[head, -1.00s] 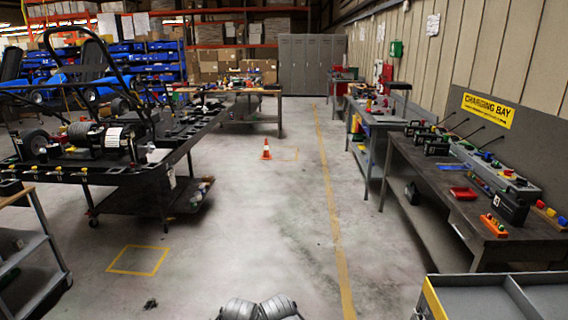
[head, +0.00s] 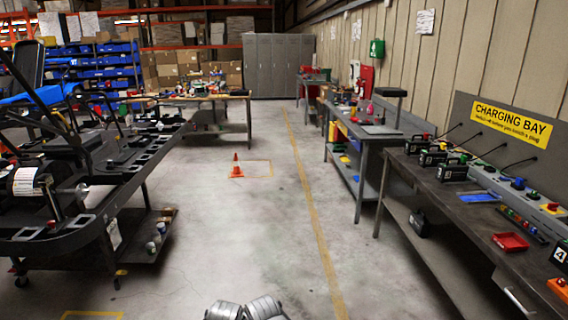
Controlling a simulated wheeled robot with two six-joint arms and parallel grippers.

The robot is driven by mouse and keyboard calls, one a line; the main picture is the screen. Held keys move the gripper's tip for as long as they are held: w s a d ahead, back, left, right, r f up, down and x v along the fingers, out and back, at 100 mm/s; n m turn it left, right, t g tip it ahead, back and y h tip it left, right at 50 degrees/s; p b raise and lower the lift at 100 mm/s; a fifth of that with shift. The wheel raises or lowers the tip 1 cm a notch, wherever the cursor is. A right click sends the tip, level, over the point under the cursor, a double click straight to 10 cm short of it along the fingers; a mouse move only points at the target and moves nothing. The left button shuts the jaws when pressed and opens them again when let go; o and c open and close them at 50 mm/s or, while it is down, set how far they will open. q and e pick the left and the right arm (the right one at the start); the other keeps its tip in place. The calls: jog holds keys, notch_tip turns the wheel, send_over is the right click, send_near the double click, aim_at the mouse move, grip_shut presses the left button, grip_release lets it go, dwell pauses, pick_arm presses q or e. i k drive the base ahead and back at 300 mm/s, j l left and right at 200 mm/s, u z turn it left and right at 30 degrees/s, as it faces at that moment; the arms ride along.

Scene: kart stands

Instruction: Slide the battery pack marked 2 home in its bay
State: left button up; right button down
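No number 2 can be read on any pack, so I cannot tell which one is the battery pack marked 2. Several dark battery-like packs, one of them here (head: 432,157), stand in a row on the charging bench (head: 440,190) at the right. A dark block with a white label (head: 561,254), which seems to read 4, is cut off at the right edge. A kart (head: 60,165) stands on a dark stand at the left; no bay can be made out on it. Neither gripper shows; only grey rounded parts of mine are at the bottom middle.
A yellow CHARGING BAY sign (head: 511,123) stands behind the bench. A red tray (head: 510,242) lies on the bench. An orange cone (head: 236,167) stands on the floor.

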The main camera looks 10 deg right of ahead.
aim_at(428, 157)
jog(key=i+l+z, duration=0.1)
jog(key=i+z, duration=0.15)
jog(key=i, duration=0.35)
jog(key=i+z, duration=0.3)
jog(key=i, duration=0.3)
jog(key=i+j+z, duration=0.25)
jog(key=i, duration=0.3)
jog(key=i+l+z, duration=0.15)
jog(key=i+z, duration=0.15)
jog(key=i, duration=0.75)
jog(key=i+j+z, duration=0.15)
jog(key=i+z, duration=0.15)
jog(key=i, duration=0.75)
jog(key=i+j, duration=0.1)
jog(key=i, duration=0.9)
jog(key=l+z, duration=0.05)
